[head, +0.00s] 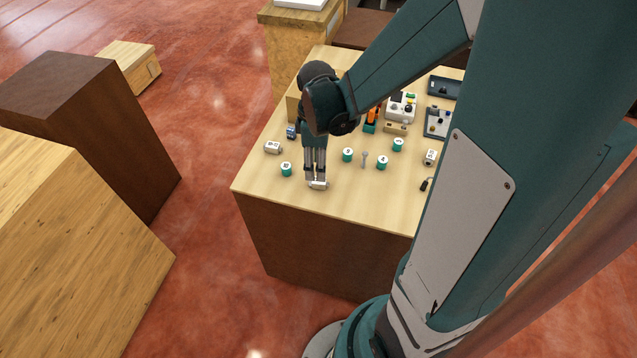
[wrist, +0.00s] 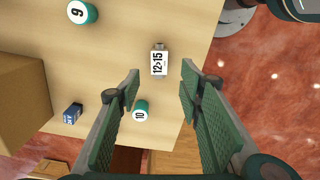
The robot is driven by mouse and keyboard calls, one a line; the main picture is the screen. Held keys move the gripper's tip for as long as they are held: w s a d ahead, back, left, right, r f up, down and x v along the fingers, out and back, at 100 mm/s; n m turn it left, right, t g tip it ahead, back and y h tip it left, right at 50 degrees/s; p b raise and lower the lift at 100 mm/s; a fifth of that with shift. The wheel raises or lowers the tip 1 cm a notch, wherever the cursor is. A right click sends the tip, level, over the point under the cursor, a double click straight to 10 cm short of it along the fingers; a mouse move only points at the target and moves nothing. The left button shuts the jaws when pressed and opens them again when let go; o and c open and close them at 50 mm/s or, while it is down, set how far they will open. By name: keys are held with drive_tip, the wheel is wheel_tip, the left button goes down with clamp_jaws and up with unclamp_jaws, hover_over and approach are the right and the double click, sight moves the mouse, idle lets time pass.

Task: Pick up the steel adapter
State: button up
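A small grey metal adapter with a white label reading "12>15" (wrist: 159,62) lies on the table in the wrist view. It shows in the head view as a pale block (head: 318,185) near the table's front edge, right below my fingertips. My gripper (head: 316,177) points down over it. In the wrist view my gripper (wrist: 162,70) is open, with the adapter in line with the gap between the two fingers. I cannot tell whether the fingertips reach down beside it. I see no contact.
Green-and-white cylinders stand nearby: one marked 10 (wrist: 140,107) and one marked 9 (wrist: 82,13). A blue block (wrist: 72,113) lies to the left. Another pale labelled block (head: 272,147) and a third (head: 430,157) lie on the table (head: 262,180). Devices and trays fill the back right.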

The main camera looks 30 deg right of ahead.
sight(319, 183)
drive_tip(key=shift+f, duration=1)
drive_tip(key=shift+f, duration=0.1)
drive_tip(key=shift+f, duration=2.5)
drive_tip(key=c, duration=1.1)
